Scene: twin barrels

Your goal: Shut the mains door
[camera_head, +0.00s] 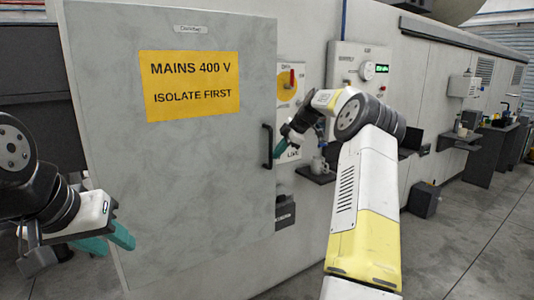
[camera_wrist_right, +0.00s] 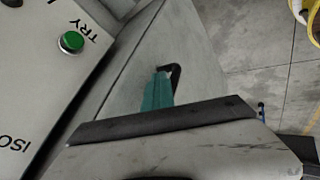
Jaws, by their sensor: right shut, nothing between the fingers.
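The mains door (camera_head: 195,180) is a large grey panel with a yellow "MAINS 400 V ISOLATE FIRST" sign (camera_head: 193,85), upright in the head view. I cannot tell how far it stands from its frame. Its black handle (camera_head: 267,146) is at its right edge and also shows in the right wrist view (camera_wrist_right: 174,74). My right gripper (camera_head: 281,148) is shut and empty, its teal fingers just right of the handle. In the wrist view (camera_wrist_right: 158,92) its fingertips overlap the handle; contact is unclear. My left gripper (camera_head: 117,238) is open, empty, in front of the door's lower left.
Right of the door, the cabinet wall carries a yellow switch plate with a red handle (camera_head: 292,79) and a white control box (camera_head: 358,66). A green button (camera_wrist_right: 71,42) shows in the wrist view. Grey floor (camera_head: 460,240) is clear at right.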

